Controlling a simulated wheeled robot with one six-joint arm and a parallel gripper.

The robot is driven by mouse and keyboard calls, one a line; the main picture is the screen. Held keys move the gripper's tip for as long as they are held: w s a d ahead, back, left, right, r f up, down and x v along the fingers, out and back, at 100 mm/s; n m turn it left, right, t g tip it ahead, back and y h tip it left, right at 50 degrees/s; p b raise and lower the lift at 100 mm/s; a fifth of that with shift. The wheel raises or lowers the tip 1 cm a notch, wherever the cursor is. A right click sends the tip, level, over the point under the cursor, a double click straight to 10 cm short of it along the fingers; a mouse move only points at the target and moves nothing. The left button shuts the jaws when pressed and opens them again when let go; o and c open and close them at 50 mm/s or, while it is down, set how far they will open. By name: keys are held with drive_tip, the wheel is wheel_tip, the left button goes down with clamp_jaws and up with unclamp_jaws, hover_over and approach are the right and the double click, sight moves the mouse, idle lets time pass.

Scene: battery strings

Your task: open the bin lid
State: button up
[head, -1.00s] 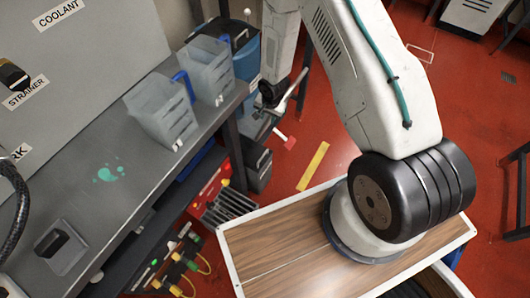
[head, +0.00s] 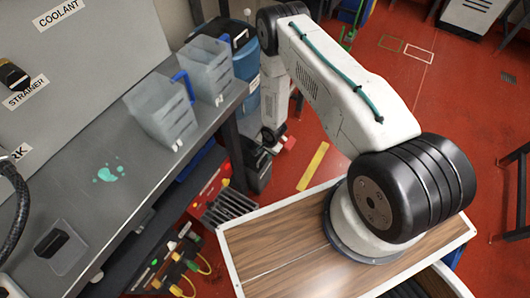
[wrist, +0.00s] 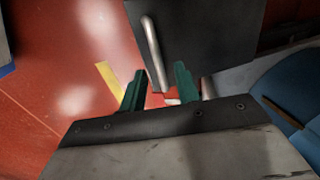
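The bin (head: 258,172) is a dark box on the floor beside the workbench in the head view, partly hidden by my arm. In the wrist view a dark flat panel, seemingly its lid (wrist: 215,35), fills the top middle, with a silver bar handle (wrist: 153,50) along it. My gripper (wrist: 160,68) has two green fingers, spread apart. The lower end of the handle appears between them in the picture. I cannot tell whether a finger touches it. In the head view the gripper is low by the bin and hard to make out.
The grey workbench (head: 85,215) with two clear bins (head: 160,108) runs along the left. A blue drum (head: 246,88) stands behind the bin. A yellow floor strip (head: 313,167) lies to its right. Open red floor (head: 440,100) extends to the right.

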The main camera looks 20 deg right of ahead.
drive_tip(key=shift+f, duration=0.15)
clamp_jaws()
drive_tip(key=shift+w, duration=0.1)
